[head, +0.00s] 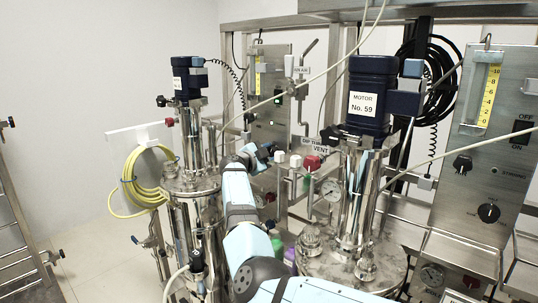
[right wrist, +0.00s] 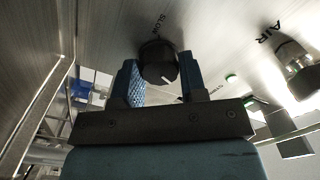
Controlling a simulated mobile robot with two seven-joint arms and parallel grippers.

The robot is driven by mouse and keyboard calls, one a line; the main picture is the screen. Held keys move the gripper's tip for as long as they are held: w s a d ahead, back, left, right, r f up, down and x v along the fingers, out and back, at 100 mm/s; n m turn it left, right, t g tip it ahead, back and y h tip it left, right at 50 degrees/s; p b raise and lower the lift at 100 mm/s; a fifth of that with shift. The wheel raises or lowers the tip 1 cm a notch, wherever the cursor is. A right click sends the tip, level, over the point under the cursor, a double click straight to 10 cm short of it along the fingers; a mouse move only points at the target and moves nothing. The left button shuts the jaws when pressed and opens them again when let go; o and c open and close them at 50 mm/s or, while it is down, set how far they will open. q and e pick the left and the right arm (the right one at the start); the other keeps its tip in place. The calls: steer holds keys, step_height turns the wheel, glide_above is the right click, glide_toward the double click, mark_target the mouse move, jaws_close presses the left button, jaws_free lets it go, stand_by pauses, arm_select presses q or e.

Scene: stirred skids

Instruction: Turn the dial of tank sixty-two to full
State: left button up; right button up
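My right arm reaches from the bottom of the head view to the panel of the far tank, behind the far motor (head: 188,80); that motor's label is too small to read. My right gripper (head: 268,152) is at the lower part of that panel (head: 270,100). In the right wrist view, a round black dial (right wrist: 158,62) with a white pointer mark sits between the two blue fingertips of the gripper (right wrist: 160,78). The mark points to the lower right. "SLOW" is printed above the dial. Whether the fingers press on it is unclear. My left gripper is out of view.
The near motor (head: 368,95) is labelled No. 59. Its own panel (head: 485,150) with a black dial (head: 489,213) stands at the right. A red valve handle (head: 312,163) and pipes lie close to my right forearm. A yellow hose (head: 140,180) hangs at the left.

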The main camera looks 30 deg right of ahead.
steer(key=c, duration=0.3)
